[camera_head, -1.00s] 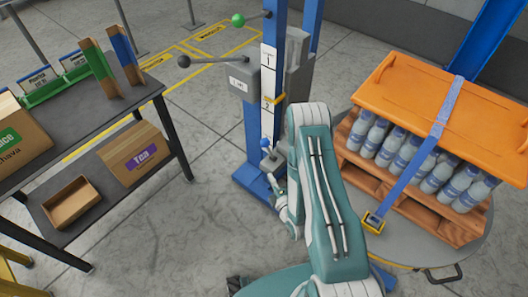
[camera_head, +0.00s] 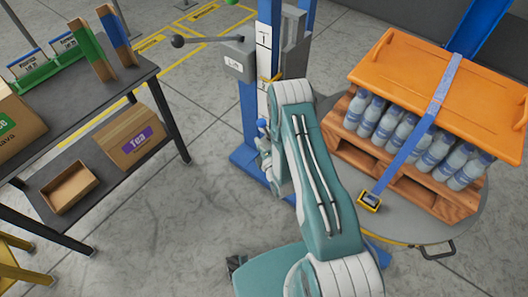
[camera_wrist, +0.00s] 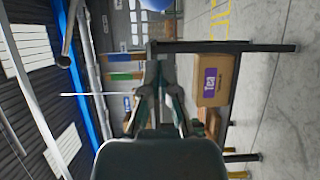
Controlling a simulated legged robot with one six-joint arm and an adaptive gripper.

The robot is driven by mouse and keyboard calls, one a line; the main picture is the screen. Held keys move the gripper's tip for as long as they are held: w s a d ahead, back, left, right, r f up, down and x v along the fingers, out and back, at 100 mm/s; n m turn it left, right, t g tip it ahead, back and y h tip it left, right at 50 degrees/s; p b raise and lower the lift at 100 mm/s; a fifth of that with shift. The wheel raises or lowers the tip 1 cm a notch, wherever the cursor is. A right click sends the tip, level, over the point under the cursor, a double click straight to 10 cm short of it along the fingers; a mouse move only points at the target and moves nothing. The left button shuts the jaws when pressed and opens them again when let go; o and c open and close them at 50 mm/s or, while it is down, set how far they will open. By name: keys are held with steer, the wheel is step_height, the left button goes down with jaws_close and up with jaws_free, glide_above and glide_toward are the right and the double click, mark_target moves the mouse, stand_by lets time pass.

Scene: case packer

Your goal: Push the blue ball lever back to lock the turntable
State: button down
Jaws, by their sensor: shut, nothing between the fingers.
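The blue ball (camera_head: 262,123) of the lever is low on the front of the blue column, just above my gripper (camera_head: 265,150). In the wrist view, part of a blue ball (camera_wrist: 157,4) shows at the top edge, beyond my fingertips (camera_wrist: 155,68). My gripper's fingers are shut and empty. I cannot tell whether they touch the ball or lever; my own arm hides much of that spot in the head view. The round grey turntable (camera_head: 463,226) is at the right, under a wooden pallet (camera_head: 400,172) of bottles.
An orange cover (camera_head: 400,70) with a blue strap lies over the bottles. The blue column (camera_head: 250,125) bears a grey box with a black ball lever (camera_head: 178,41). A dark shelf table (camera_head: 150,72) with boxes stands at the left. Floor between table and column is clear.

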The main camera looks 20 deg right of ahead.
mark_target(264, 123)
steer(key=w, duration=0.1)
steer(key=w+d, duration=0.1)
steer(key=w, duration=0.1)
steer(key=w+d, duration=0.1)
steer(key=shift+w, duration=0.3)
steer(key=shift+d, duration=0.1)
steer(key=shift+w+d+r+m+g, duration=0.2)
steer(key=shift+w+d+r+m, duration=0.2)
steer(key=shift+d, duration=0.15)
steer(key=shift+w+d+r+m+g, duration=0.2)
steer(key=shift+w+d+r+m, duration=0.2)
steer(key=shift+d, duration=0.1)
steer(key=w+d+m+g, duration=0.2)
steer(key=w+d+m, duration=0.2)
steer(key=w+d, duration=0.2)
steer(key=d, duration=0.2)
steer(key=shift+d+r, duration=0.3)
steer(key=shift+w+d+r, duration=0.1)
steer(key=shift+d, duration=0.05)
